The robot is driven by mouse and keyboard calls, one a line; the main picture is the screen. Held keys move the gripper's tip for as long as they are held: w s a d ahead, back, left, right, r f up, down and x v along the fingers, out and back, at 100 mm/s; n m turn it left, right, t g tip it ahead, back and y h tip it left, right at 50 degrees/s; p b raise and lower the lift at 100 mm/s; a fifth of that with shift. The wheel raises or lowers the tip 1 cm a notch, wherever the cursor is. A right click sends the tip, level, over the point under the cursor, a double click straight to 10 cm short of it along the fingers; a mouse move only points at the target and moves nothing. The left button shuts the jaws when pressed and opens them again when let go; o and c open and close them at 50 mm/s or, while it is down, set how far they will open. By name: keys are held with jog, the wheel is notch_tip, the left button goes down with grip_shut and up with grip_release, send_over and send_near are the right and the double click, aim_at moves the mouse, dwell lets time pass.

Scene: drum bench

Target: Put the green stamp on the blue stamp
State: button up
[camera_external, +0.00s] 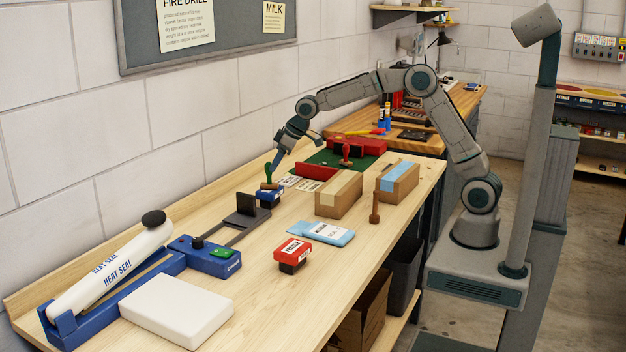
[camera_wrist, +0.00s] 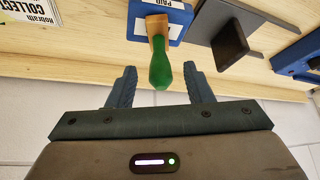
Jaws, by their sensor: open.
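The green stamp (camera_external: 268,174) has a green handle and a wooden base. It stands on top of the blue stamp (camera_external: 270,196), a low blue block with a white label. In the wrist view, the green stamp (camera_wrist: 160,65) has its wooden base against the labelled face of the blue stamp (camera_wrist: 172,8), which is cut off by the top edge. My gripper (camera_external: 278,163) is just above and behind the green stamp. In the wrist view, my open gripper (camera_wrist: 160,72) has one finger on each side of the green handle, with gaps on both sides.
A dark upright holder (camera_external: 247,204) stands close beside the blue stamp. A heat sealer (camera_external: 110,268), a red-and-black stamp (camera_external: 292,255), a blue-and-white packet (camera_external: 321,233), cardboard boxes (camera_external: 339,195) and a wooden-handled stamp (camera_external: 375,208) occupy the bench.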

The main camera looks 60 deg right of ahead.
jog(key=s+d+r+m+h, duration=0.1)
jog(key=s+d+r, duration=0.15)
jog(key=s, duration=0.45)
jog(key=s+d+r+g, duration=0.1)
jog(key=s+d, duration=0.2)
jog(key=s, duration=0.4)
jog(key=s+d+r+m+h, duration=0.1)
jog(key=s+d+r, duration=0.15)
jog(key=s, duration=0.45)
jog(key=s+d+f+m, duration=0.1)
jog(key=s+d+f, duration=0.1)
jog(key=s, duration=0.7)
jog(key=s+d+f+m+g, duration=0.1)
jog(key=s+d+f, duration=0.2)
jog(key=s, duration=0.7)
jog(key=shift+s+d+f+g, duration=0.15)
jog(key=shift+s+f+g, duration=0.15)
jog(key=shift+f, duration=0.15)
